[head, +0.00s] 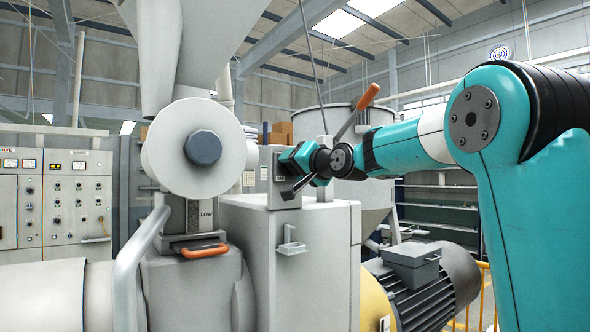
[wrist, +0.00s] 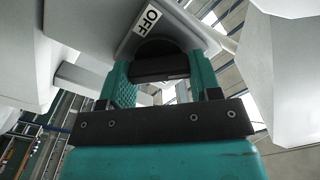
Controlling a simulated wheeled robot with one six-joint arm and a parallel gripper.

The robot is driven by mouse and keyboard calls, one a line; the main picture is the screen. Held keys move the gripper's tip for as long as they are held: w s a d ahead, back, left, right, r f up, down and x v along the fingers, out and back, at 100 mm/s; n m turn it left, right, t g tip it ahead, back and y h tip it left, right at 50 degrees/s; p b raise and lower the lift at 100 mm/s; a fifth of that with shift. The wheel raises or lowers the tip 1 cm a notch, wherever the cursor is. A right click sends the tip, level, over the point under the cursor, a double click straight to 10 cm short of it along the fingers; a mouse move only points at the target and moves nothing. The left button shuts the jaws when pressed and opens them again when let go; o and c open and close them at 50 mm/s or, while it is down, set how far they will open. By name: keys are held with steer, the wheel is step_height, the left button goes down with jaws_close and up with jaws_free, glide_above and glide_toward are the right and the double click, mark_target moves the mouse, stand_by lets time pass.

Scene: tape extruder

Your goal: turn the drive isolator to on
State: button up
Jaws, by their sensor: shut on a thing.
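The drive isolator (head: 285,196) is a grey box standing on the grey machine housing. A small OFF label shows on its face; the wrist view shows the isolator (wrist: 190,33) close up with the label at its upper left. My gripper (head: 290,160) is up against the isolator's face, coming from the right. In the wrist view my gripper's teal fingers (wrist: 161,80) stand on either side of the isolator's black handle (wrist: 160,68) and are shut on it. The fingers and wrist cover most of the handle in the head view. I see no ON label.
A lever with an orange grip (head: 368,96) rises just behind my wrist. A hopper and round white housing (head: 178,165) with an orange-handled slide (head: 205,251) stand left. A control cabinet (head: 75,200) is far left. A motor (head: 425,290) sits below my arm.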

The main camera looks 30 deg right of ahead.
steer(key=m, duration=0.4)
steer(key=shift+d+f+m, duration=0.1)
steer(key=shift+m, duration=0.3)
steer(key=m, duration=0.4)
steer(key=shift+f+m, duration=0.15)
steer(key=shift+m, duration=0.15)
steer(key=o, duration=0.9)
steer(key=shift+d, duration=0.1)
steer(key=shift+s+d+b, duration=0.15)
steer(key=shift+s+b, duration=1.35)
steer(key=shift+s, duration=2.85)
steer(key=shift+s+d+b, duration=0.1)
steer(key=shift+s+b, duration=1.35)
steer(key=shift+s, duration=2.9)
